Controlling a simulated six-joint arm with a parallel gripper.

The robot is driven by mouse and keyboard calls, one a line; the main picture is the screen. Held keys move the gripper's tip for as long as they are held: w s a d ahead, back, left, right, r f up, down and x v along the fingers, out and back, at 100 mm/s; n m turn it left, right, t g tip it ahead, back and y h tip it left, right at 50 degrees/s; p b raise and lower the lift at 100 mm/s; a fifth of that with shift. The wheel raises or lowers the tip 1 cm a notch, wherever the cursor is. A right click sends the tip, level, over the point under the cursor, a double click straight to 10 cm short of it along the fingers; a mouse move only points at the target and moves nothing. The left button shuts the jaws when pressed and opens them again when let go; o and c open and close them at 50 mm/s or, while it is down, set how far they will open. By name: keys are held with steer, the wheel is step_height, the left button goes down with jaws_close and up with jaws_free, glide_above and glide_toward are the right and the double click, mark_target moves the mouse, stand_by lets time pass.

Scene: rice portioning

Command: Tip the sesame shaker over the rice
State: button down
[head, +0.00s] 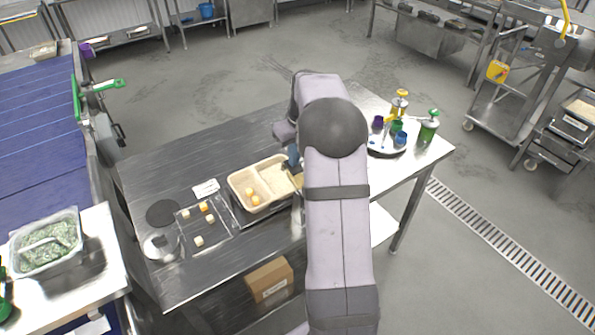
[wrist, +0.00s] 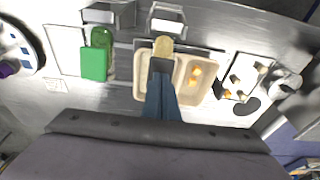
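The cream tray (head: 234,184) stands on the steel table, with rice (head: 276,178) in its right compartment and several yellow-orange pieces in its left one. In the wrist view the tray (wrist: 185,102) lies below my gripper (wrist: 162,66). The blue fingers are closed around a tan, rounded object, seemingly the sesame shaker (wrist: 163,45); its far end sticks out past the fingertips. In the head view my gripper (head: 293,158) is at the rice side, and my arm hides most of the shaker. Whether any seeds are falling cannot be seen.
A round stand (head: 385,150) with coloured cups and green (head: 428,128) and yellow-topped (head: 400,103) bottles are at the right end. A green block (wrist: 94,65) is left in the wrist view.

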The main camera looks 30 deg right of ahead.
steer(key=shift+w+f+b, duration=0.2)
steer(key=shift+w+f, duration=0.05)
steer(key=shift+f, duration=0.45)
steer(key=shift+w+f+b, duration=0.15)
steer(key=shift+w+f, duration=0.05)
steer(key=shift+f, duration=0.45)
steer(key=shift+w+f+b, duration=0.2)
steer(key=shift+w+f, duration=0.05)
steer(key=shift+f, duration=0.45)
steer(key=shift+r, duration=0.1)
steer(key=shift+s+r+p, duration=0.25)
steer(key=shift+r+p, duration=0.3)
steer(key=shift+r, duration=0.35)
steer(key=shift+s+r+p, duration=0.25)
steer(key=shift+r+p, duration=0.35)
steer(key=shift+r, duration=0.3)
steer(key=shift+s+r+p, duration=0.25)
steer(key=shift+r+p, duration=0.3)
steer(key=shift+r, duration=0.35)
step_height(320, 180, up, 7)
steer(key=p, duration=0.4)
steer(key=shift+f+b, duration=2.5)
steer(key=shift+f, duration=1.05)
steer(key=shift+f, duration=0.15)
